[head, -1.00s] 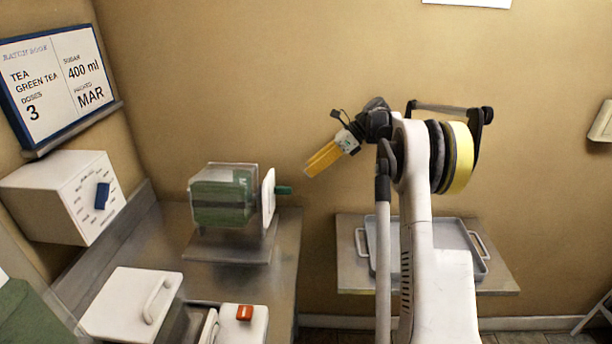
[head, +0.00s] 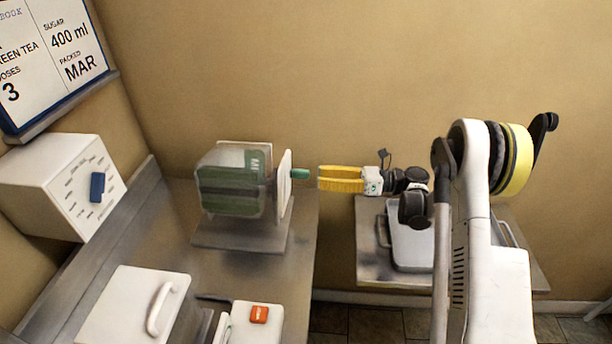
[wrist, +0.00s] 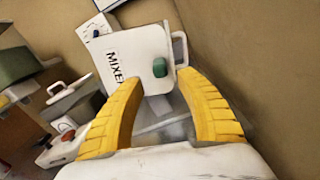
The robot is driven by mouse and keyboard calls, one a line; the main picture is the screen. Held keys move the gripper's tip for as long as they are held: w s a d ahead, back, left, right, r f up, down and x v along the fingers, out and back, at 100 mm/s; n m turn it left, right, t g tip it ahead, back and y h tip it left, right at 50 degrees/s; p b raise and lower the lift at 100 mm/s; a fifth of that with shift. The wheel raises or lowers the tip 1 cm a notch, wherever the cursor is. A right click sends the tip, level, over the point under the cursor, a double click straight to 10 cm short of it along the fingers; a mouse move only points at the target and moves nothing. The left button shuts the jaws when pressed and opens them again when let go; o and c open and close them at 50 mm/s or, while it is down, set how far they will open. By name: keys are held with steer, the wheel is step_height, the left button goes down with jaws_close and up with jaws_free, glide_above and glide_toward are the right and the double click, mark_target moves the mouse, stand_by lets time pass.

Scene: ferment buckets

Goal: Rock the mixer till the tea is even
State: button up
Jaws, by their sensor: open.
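The mixer (head: 232,185) stands on the steel counter at the left, a clear-sided drum with green contents and a darker band across them. A white plate (head: 285,188) on its right side carries a green knob (head: 300,174). My gripper (head: 319,178) has yellow fingers that are open, empty and level, just right of the knob. They look slightly apart from it.
The steel counter (head: 150,238) also holds a white lidded box (head: 130,310) and a white unit with an orange button (head: 258,314). A white dial box (head: 60,185) and a batch board (head: 60,55) are at the left. A grey tray (head: 408,240) lies on a side shelf.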

mark_target(302, 176)
steer(key=a, duration=0.3)
steer(key=w+a, duration=0.1)
steer(key=a, duration=0.2)
steer(key=shift+w+b, duration=0.15)
steer(key=shift+b, duration=0.2)
jaws_close()
